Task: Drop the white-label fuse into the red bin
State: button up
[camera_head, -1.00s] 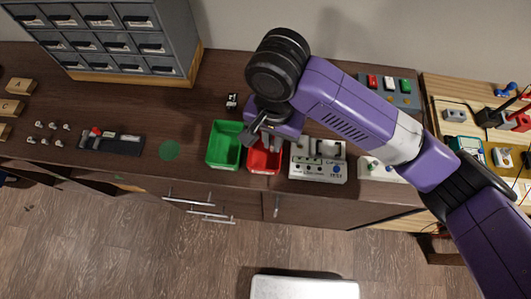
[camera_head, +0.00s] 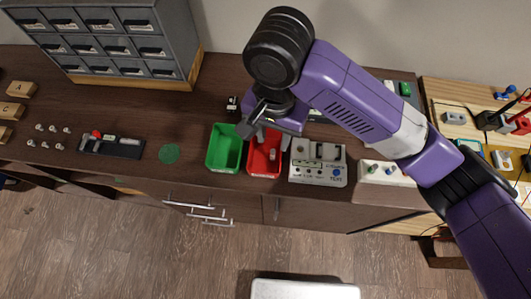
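The red bin (camera_head: 264,168) stands on the dark bench, just right of the green bin (camera_head: 224,150). A small whitish piece (camera_head: 272,155) shows inside the red bin; it looks like a fuse, but its label is too small to read. My gripper (camera_head: 266,134) is above the back part of the red bin, with its fingers apart. It looks open, and I see nothing between the fingers. The gripper and wrist hide the back of the red bin.
A grey tester box (camera_head: 318,174) stands close right of the red bin. A black holder (camera_head: 112,146) with small parts and several loose fuses lie at left. A grey drawer cabinet (camera_head: 110,40) stands at the back left.

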notch_tip(320, 180, up, 4)
jog(key=shift+r, duration=0.1)
dwell(0.6)
